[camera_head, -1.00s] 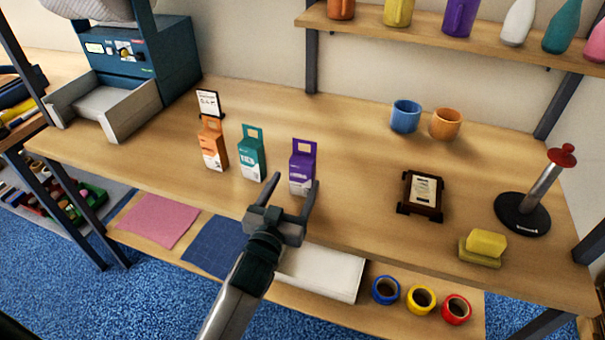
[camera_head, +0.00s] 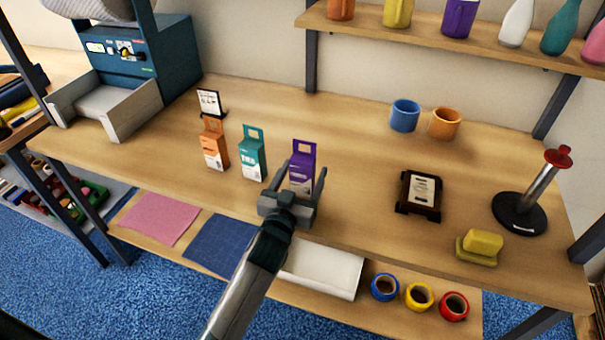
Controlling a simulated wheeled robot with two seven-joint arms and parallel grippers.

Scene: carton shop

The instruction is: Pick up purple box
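The purple box (camera_head: 302,166) stands upright on the wooden table, right of the teal and orange boxes. It is a carton with a handle hole on top and a white lower label. My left gripper (camera_head: 304,170) reaches in from the front. Its fingers are apart, one on each side of the purple box, and I see no clear grip on it. The palm hides the lower front of the box. My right gripper is not in view.
A teal box (camera_head: 252,155) and an orange box (camera_head: 214,146) stand close on the left. A dark framed stand (camera_head: 419,194) is to the right. Blue (camera_head: 405,117) and orange (camera_head: 445,124) mugs stand behind. Table room beyond the purple box is clear.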

